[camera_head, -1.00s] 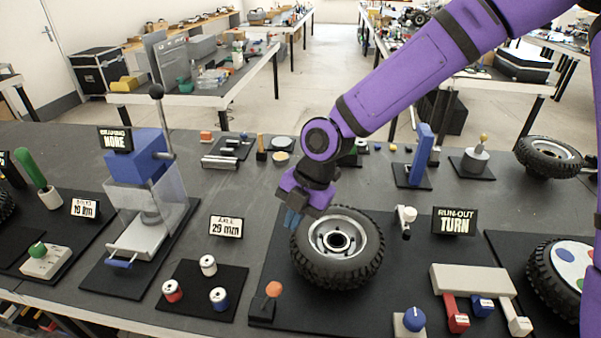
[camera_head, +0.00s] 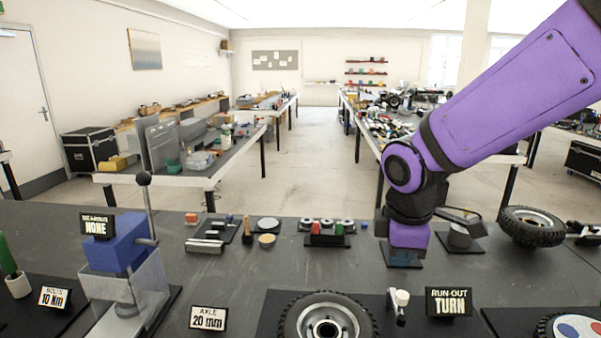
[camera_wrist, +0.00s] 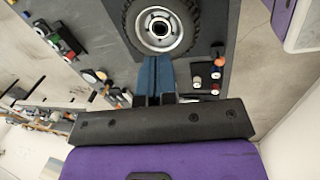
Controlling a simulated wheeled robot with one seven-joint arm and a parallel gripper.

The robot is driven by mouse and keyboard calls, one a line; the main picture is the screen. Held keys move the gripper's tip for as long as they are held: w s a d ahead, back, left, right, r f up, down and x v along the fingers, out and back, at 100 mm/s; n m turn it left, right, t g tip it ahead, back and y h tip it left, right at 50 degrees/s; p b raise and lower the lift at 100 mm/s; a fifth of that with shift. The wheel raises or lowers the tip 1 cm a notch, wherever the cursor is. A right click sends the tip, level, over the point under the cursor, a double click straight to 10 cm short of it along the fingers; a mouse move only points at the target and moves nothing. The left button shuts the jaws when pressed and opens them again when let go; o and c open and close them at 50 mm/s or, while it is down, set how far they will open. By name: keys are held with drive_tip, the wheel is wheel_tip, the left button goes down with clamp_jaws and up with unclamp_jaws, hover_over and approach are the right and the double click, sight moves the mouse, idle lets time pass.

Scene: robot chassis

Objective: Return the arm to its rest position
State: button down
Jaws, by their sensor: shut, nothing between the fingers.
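My purple arm reaches in from the right in the head view. My gripper (camera_head: 404,258) hangs at its end with its blue fingers low over the back part of the dark bench (camera_head: 255,262). In the wrist view my gripper (camera_wrist: 160,77) shows its blue fingers together, with nothing between them. A black-tyred wheel with a silver hub (camera_head: 326,322) lies at the front of the bench, apart from the gripper. The wheel (camera_wrist: 160,28) also shows beyond the fingertips in the wrist view.
A blue press with a lever (camera_head: 118,245) stands at the left. A second wheel (camera_head: 531,226) lies at the back right. Bare bench shows between the axle sign and the back row of parts.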

drive_tip(key=s+d+r+m+t, duration=0.3)
drive_tip(key=s+d+r+m, duration=0.8)
drive_tip(key=s+d+m, duration=0.2)
drive_tip(key=s+m, duration=0.1)
drive_tip(key=m, duration=0.1)
drive_tip(key=shift+s+d+r+m+y, duration=0.15)
drive_tip(key=shift+d+m+y, duration=0.15)
drive_tip(key=shift+m+y, duration=0.1)
